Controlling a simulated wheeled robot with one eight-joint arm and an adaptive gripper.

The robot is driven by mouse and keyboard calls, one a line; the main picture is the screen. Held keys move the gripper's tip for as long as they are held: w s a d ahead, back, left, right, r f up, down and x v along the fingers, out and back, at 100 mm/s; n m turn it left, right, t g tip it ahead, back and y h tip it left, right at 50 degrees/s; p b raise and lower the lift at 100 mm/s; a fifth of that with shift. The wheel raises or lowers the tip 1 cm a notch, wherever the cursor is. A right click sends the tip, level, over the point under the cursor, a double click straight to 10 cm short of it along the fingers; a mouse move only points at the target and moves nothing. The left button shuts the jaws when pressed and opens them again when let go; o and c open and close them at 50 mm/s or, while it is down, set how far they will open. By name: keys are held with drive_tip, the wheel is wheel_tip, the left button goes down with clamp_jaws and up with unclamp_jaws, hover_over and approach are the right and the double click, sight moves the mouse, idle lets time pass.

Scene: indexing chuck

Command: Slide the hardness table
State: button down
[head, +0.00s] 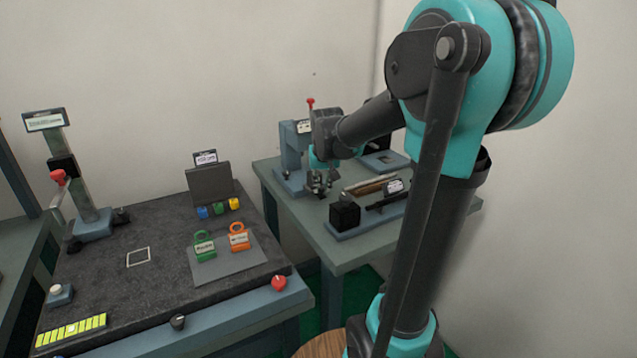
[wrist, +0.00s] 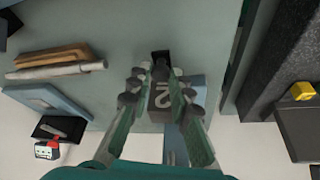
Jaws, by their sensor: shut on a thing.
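The hardness tester (head: 291,150), a blue-grey press with a red-tipped lever, stands on the far green-grey bench. Its base also shows in the wrist view (wrist: 199,88). My gripper (head: 319,186) is low in front of the tester. In the wrist view my gripper (wrist: 158,84) has its fingers closed in around a small dark part (wrist: 161,58), which looks like the front of the hardness table. A grey block with pale markings (wrist: 163,101) sits between and behind the fingers. The fingers hide much of the table and the exact contact.
Rods (head: 369,184) lie beside the gripper, also in the wrist view (wrist: 55,62). A black block (head: 345,215) stands on a blue base nearer the front. A dark-topped bench (head: 110,285) with padlocks (head: 204,248) is at the left, across a gap.

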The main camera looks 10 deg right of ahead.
drive_tip(key=shift+s, duration=0.15)
drive_tip(key=c, duration=1.4)
unclamp_jaws()
drive_tip(key=v, duration=1.2)
drive_tip(key=shift+d, duration=0.1)
